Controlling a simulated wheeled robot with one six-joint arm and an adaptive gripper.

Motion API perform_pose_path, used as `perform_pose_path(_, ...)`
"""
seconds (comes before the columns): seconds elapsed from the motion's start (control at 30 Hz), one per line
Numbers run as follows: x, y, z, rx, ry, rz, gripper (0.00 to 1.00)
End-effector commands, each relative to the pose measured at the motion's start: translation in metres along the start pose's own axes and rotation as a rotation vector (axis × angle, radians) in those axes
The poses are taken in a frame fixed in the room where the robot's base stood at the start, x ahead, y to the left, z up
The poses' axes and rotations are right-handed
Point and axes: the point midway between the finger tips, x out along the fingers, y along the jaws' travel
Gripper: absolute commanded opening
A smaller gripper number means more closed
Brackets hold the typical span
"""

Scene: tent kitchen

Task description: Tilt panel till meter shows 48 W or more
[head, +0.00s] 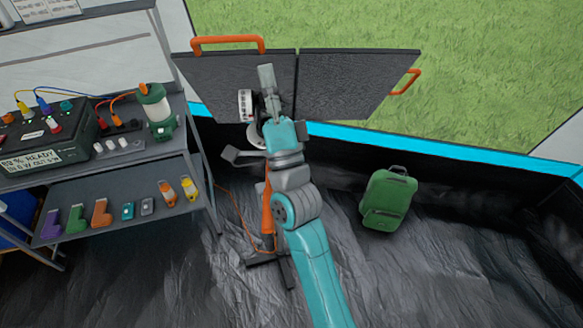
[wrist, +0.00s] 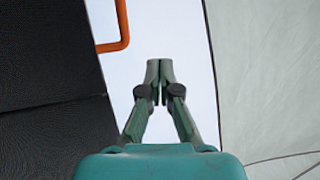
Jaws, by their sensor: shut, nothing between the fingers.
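The solar panel, two dark leaves side by side, stands on an orange post (head: 268,215) at the tent opening; its left leaf (head: 220,75) and right leaf (head: 340,85) each carry an orange handle. My gripper (head: 266,72) is shut and empty, in front of the leaves near their seam; whether it touches cannot be told. In the wrist view my gripper (wrist: 160,68) points up at pale sky, with a dark leaf (wrist: 50,140) and an orange handle (wrist: 120,30) at left. A white dial (head: 245,105) sits beside it. The meter display (head: 30,162) reads about "89 % READY"; its watt figure is too small to read surely.
The power box (head: 75,135) and a green lantern (head: 157,110) stand on a grey shelf unit at left; small coloured items lie on its lower shelf (head: 90,210). A green suitcase (head: 388,198) stands right of my arm. Dark floor is open at right.

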Motion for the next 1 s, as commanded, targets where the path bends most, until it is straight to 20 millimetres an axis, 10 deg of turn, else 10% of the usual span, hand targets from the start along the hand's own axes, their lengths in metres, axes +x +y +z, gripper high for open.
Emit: perform_pose_path(1.0,-0.142,-0.076,-0.003,0.001,-0.001,0.002,0.00)
